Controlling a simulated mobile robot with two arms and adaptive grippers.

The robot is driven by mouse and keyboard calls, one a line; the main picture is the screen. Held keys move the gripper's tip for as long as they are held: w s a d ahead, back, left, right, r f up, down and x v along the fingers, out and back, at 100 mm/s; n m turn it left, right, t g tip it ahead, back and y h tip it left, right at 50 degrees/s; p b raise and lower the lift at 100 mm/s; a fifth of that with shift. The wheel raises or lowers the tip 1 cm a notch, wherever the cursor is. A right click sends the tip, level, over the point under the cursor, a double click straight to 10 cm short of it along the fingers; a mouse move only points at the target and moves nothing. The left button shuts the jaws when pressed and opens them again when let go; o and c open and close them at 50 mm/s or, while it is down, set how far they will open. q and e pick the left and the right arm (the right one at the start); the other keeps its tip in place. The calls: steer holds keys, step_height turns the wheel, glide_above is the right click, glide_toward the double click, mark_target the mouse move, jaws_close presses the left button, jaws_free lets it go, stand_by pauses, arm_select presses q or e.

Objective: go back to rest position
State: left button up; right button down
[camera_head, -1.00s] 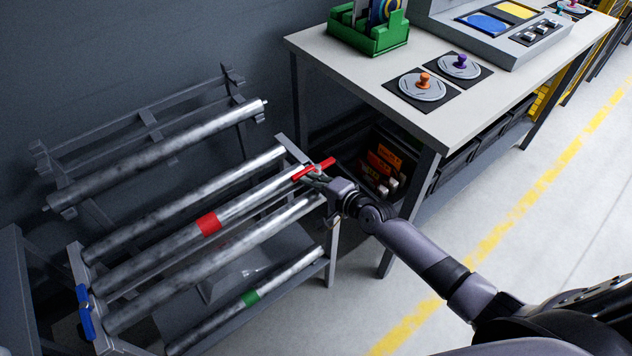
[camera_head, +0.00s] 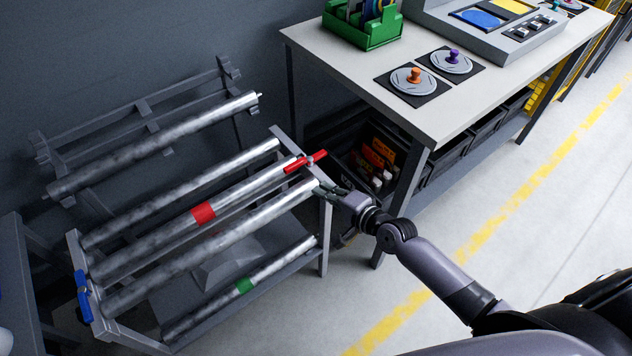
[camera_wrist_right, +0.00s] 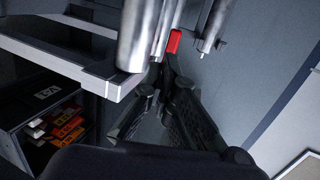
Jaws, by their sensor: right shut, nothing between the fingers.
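My right gripper (camera_head: 335,190) is beside the right end of the pipe rack, just right of the pipe ends and below the red handle (camera_head: 306,161). It is shut and holds nothing. In the right wrist view its dark fingers (camera_wrist_right: 165,110) point toward the pipe ends, with the red handle (camera_wrist_right: 174,41) beyond them. The right arm reaches in from the lower right. My left gripper is not in view.
A workbench (camera_head: 350,60) stands close right of the gripper. Floor (camera_head: 560,220) is clear farther right.

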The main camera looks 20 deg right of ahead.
steer(key=v, duration=0.4)
steer(key=shift+s, duration=0.2)
steer(key=shift+f, duration=0.1)
